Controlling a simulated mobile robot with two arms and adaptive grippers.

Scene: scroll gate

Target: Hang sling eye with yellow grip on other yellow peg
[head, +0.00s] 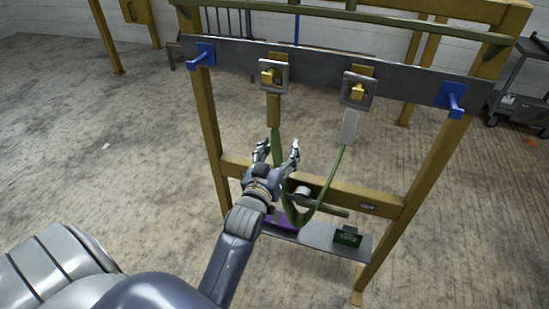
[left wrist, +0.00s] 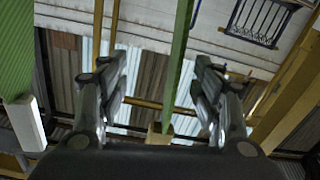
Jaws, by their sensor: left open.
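The green sling (head: 292,212) hangs in a U in the head view. Its left end has a yellow grip (head: 273,110), below a square grey eye (head: 283,76) around the left yellow peg (head: 269,77). Its right end has a white grip (head: 350,126), below another square grey eye (head: 371,88) around the right yellow peg (head: 356,91). My left gripper (head: 277,150) is open below the yellow grip, near the left strap. In the left wrist view, the strap (left wrist: 180,60) shows between the fingers, leading to the yellow grip (left wrist: 159,134); contact cannot be told. My right gripper is not visible.
A grey crossbar (head: 315,69) on a yellow frame carries a blue peg at the left (head: 204,56) and right (head: 452,98). A low shelf (head: 322,237) holds a green box (head: 347,236) and a purple item (head: 281,222). A cart (head: 520,85) stands far right.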

